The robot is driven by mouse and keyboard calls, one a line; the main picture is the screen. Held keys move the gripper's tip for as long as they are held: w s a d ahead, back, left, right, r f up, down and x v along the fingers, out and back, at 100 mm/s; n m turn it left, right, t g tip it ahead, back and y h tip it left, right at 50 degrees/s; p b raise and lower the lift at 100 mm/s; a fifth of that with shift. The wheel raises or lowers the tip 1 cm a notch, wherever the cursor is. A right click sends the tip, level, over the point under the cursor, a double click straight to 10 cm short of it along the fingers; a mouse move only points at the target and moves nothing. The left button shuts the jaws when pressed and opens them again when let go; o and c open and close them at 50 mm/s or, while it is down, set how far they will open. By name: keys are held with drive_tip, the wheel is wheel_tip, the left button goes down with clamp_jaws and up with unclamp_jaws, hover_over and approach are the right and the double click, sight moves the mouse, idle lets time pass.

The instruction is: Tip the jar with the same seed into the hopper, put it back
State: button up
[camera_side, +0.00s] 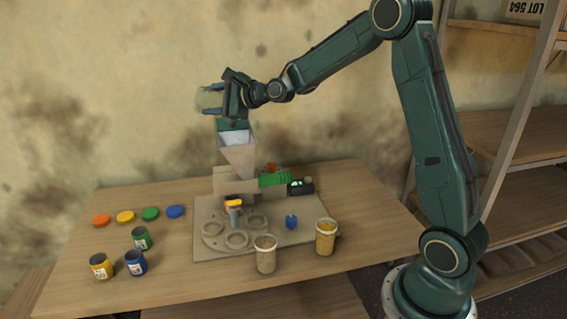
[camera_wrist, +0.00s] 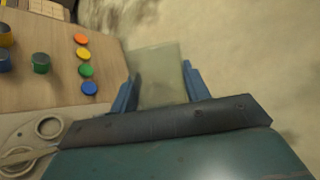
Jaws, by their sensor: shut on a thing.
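My gripper (camera_side: 212,101) is raised above and slightly left of the hopper (camera_side: 238,158), shut on a clear, pale jar (camera_side: 201,101). In the wrist view the jar (camera_wrist: 160,77) sits between the two blue fingers (camera_wrist: 157,88) and looks see-through; I cannot make out any seed in it. The jar seems to lie on its side, but its mouth is hard to tell. Two other jars with tan and yellow contents, a left one (camera_side: 265,255) and a right one (camera_side: 325,238), stand at the table's front.
A yellow pot (camera_side: 101,267), a blue pot (camera_side: 135,263) and a green pot (camera_side: 141,239) stand at left. Several coloured discs (camera_side: 125,216) lie behind them. A board with round holes (camera_side: 236,240) and a small blue item (camera_side: 291,221) are below the hopper. Shelves (camera_side: 520,135) stand at right.

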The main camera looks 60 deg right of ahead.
drive_tip(key=shift+w+a+f+n+g+h, duration=0.2)
drive_tip(key=shift+a+f+n+g+h, duration=0.3)
drive_tip(key=shift+n, duration=0.4)
drive_tip(key=shift+w+a+f+n+g+h, duration=0.15)
drive_tip(key=shift+a+f+n+g+h, duration=0.4)
drive_tip(key=shift+n, duration=0.55)
drive_tip(key=n+h, duration=0.1)
drive_tip(key=n+g+h, duration=0.1)
drive_tip(key=n+h, duration=0.1)
drive_tip(key=shift+w+a+f+g, duration=0.1)
drive_tip(key=shift+f+g, duration=0.1)
drive_tip(key=shift+g, duration=0.05)
drive_tip(key=d+n+h, duration=0.1)
drive_tip(key=n+h, duration=0.1)
drive_tip(key=s+d+f+n+g+h, duration=0.1)
drive_tip(key=n+h, duration=0.1)
drive_tip(key=n, duration=0.1)
drive_tip(key=d+f+n+h, duration=0.1)
drive_tip(key=n+h, duration=0.1)
drive_tip(key=h, duration=0.1)
drive_tip(key=shift+s+d+f, duration=0.2)
drive_tip(key=shift+d, duration=0.05)
drive_tip(key=shift+r, duration=0.1)
